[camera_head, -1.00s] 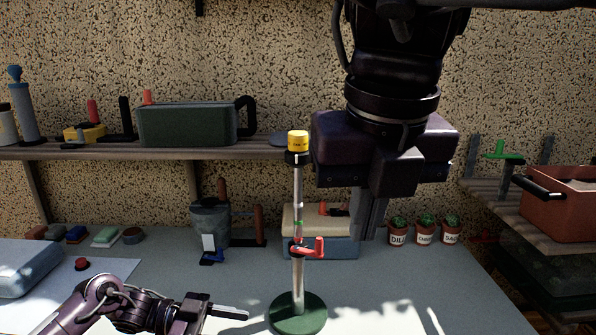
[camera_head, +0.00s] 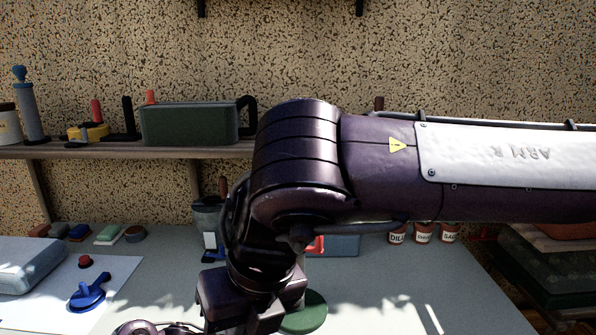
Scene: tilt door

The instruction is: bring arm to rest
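My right arm, marked ARM R, crosses the camera_head view from the right edge to the middle and bends down there. Its gripper (camera_head: 245,300) hangs low over the bench, left of the stand's round green base (camera_head: 308,316); its fingertips do not show clearly. The stand's pole and yellow top are hidden behind my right arm, and part of its red clamp (camera_head: 317,245) shows below the arm. Only a sliver of my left arm shows at the bottom edge; its gripper is not visible.
On the white sheet at left are a blue lever piece (camera_head: 90,292), a red button (camera_head: 85,262) and a grey case (camera_head: 25,265). The shelf holds a green box (camera_head: 188,124). The right front bench is clear.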

